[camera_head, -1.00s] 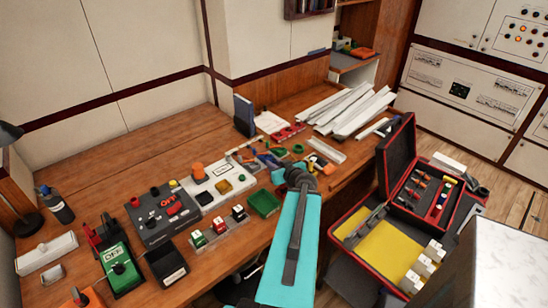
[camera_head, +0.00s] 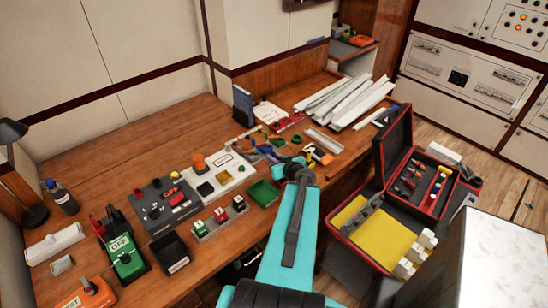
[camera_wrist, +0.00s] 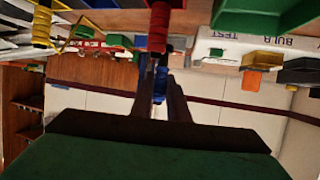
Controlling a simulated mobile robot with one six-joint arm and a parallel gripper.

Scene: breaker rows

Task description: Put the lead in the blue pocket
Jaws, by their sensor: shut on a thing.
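In the wrist view my gripper (camera_wrist: 157,62) is shut on a red, ribbed, handle-like piece, which looks like an end of the lead (camera_wrist: 158,25). The rest of the lead cannot be made out for sure. A yellow ribbed piece with thin yellow wire (camera_wrist: 42,25) shows apart from the fingers, at the upper left. Something blue shows between and behind the fingers, but I cannot tell whether it is the blue pocket. In the head view my arm reaches over the bench beside small blue and orange items, and the fingertips are hard to see.
A green tray (camera_head: 263,193) and a white test board with an orange knob (camera_head: 198,162) stand left of my arm. An open red case with yellow lining (camera_head: 385,240) stands at the right. White strips (camera_head: 345,102) lie at the back. The bench's back left is clear.

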